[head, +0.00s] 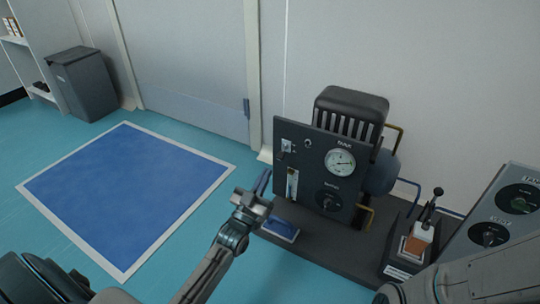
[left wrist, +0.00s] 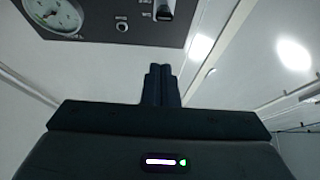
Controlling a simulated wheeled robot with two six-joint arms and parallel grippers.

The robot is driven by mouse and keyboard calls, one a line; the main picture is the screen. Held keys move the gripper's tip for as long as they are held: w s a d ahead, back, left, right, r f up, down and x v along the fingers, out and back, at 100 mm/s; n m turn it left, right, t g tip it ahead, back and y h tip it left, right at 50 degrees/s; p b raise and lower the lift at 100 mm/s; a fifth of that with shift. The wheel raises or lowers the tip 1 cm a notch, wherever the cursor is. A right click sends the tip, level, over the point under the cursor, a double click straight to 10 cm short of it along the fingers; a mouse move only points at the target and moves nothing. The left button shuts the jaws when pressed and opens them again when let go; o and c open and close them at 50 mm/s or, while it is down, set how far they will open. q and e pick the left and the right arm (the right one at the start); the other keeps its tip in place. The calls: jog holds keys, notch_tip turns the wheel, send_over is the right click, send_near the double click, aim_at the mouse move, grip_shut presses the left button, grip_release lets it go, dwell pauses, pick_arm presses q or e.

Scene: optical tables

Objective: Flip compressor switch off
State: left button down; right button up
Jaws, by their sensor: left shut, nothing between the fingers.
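The compressor's dark control panel (head: 318,178) stands right of centre in the head view. A small switch on a pale plate (head: 288,146) is at its upper left; I cannot tell its position. In the left wrist view, the switch (left wrist: 166,9) is cut by the top edge, beside a small round knob (left wrist: 122,26) and the gauge (left wrist: 52,14). My left gripper (head: 264,181) is shut and empty, just left of the panel and below the switch, apart from it. Its closed fingers (left wrist: 160,84) show in the left wrist view. My right gripper is out of view.
A blue tray-like piece (head: 282,230) lies on the compressor's dark base (head: 335,248). A lever box (head: 415,240) and a grey knob console (head: 505,215) stand at right. A blue floor mat (head: 125,190) and a grey bin (head: 82,85) are at left.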

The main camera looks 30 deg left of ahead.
pick_arm(q)
jog(key=shift+s+f, duration=0.9)
jog(key=shift+f, duration=0.15)
jog(key=shift+r, duration=0.15)
